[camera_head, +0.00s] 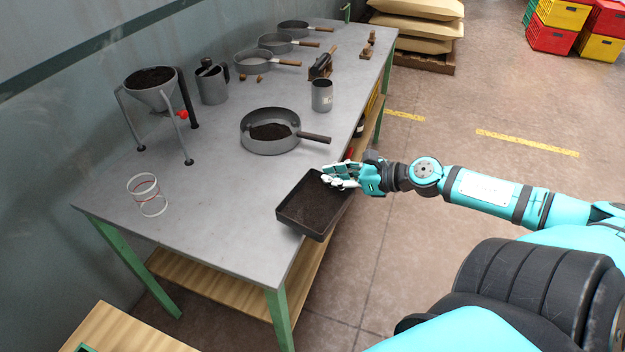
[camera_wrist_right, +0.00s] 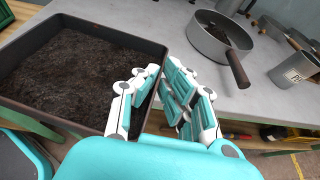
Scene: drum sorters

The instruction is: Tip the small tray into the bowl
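The small tray (camera_head: 285,217) is black, rectangular and full of dark loose material. It lies across the table's right edge in the head view; whether it touches the tabletop is unclear. My right gripper (camera_head: 338,176) is at its far right corner. In the right wrist view, my right gripper (camera_wrist_right: 160,82) has white and teal fingers on both sides of the tray's wall (camera_wrist_right: 130,40), closed around it. A round grey bowl-like pan (camera_head: 268,146) with a brown handle holds some dark material beyond the tray; it also shows in the wrist view (camera_wrist_right: 212,42). My left gripper is out of view.
A grey metal cup (camera_head: 322,96) stands behind the pan. Several sieves with handles line the back.

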